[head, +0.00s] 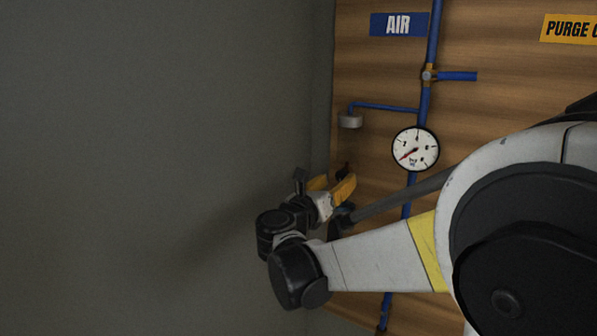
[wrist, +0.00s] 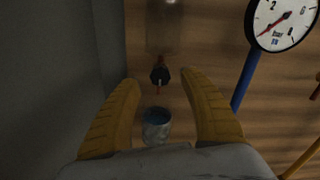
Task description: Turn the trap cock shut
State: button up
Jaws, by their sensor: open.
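The trap cock (wrist: 160,75) is a small dark fitting with a reddish part, under a clear trap bowl (wrist: 163,28) in the wrist view. My gripper (wrist: 158,80) is open, with its yellow fingers on either side of the cock in the picture. I cannot tell whether the fingertips reach its depth; no contact shows. In the head view my gripper (head: 335,184) is near the board's left edge, below the grey trap cap (head: 350,120). There the cock cannot be made out clearly. Which way its handle points is too small and dark to tell.
A bluish cup (wrist: 156,125) is below the cock, between my fingers in the picture. A pressure gauge (head: 415,149) and blue pipe (head: 425,105) are to the right on the wooden board (head: 480,110). A grey wall (head: 150,150) is close on the left.

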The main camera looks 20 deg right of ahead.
aim_at(340, 177)
jog(key=shift+x, duration=1.85)
grip_shut()
jog(key=shift+m, duration=0.4)
jog(key=m+b, duration=0.1)
jog(key=m, duration=0.1)
jog(key=shift+f+m+b, duration=0.1)
jog(key=shift+m+b, duration=0.95)
jog(key=shift+m, duration=1.25)
